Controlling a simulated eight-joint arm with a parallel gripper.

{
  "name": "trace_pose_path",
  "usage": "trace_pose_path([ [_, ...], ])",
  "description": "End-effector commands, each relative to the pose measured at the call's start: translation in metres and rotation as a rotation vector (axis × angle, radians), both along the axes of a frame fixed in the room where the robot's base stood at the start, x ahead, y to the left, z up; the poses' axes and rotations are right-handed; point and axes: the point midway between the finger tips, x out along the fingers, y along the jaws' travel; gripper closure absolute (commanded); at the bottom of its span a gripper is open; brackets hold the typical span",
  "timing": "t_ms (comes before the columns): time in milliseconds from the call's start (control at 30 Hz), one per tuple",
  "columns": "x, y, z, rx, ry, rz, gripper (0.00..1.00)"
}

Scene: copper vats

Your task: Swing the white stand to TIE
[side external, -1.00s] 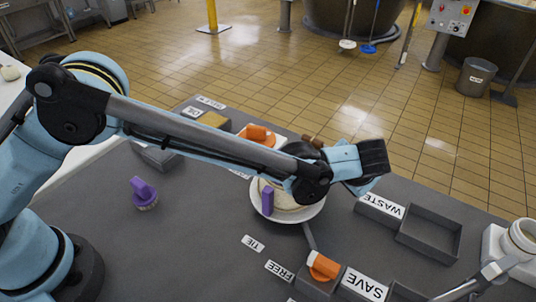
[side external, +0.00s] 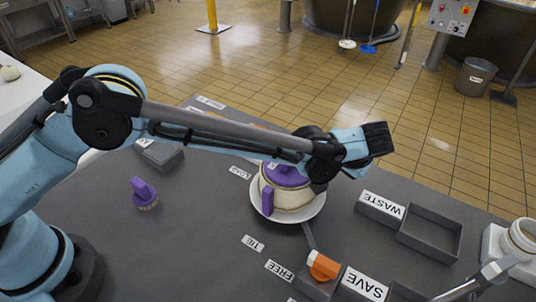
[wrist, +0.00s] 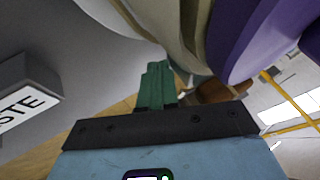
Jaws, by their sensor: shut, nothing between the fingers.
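The white stand (side external: 312,212) is a round plate in the side external view, with a cream pot (side external: 292,198) on it. The pot has a purple top (side external: 285,177) and an upright purple piece at its front left. A grey bar (side external: 309,236) sticks out from the stand towards the front. The TIE label (side external: 253,243) lies to the front left of the stand, on the table. In the wrist view my gripper (wrist: 157,72) has green fingers, closed together and empty, close beside the cream and purple rounded surfaces. In the side view the fingertips are hidden.
The FREE label (side external: 279,269) is nearer the front. An orange-handled item (side external: 322,266) sits beside the SAVE label (side external: 364,284). An open grey tray (side external: 430,234) stands by the WASTE label (side external: 381,205). A purple brush (side external: 144,193) stands on the left; the table around it is clear.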

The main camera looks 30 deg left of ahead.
Motion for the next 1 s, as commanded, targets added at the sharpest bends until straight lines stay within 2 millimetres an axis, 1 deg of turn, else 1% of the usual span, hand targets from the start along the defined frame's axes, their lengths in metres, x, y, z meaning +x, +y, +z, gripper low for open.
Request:
trace_pose_path([
  [233, 0.001, 0.003, 0.000, 0.000, 0.000, 0.000, 1.00],
  [767, 0.002, 0.004, 0.000, 0.000, 0.000, 0.000, 1.00],
  [867, 0.002, 0.000, 0.000, 0.000, 0.000, -0.001, 1.00],
  [1000, 0.001, -0.016, 0.000, 0.000, 0.001, -0.003, 1.00],
])
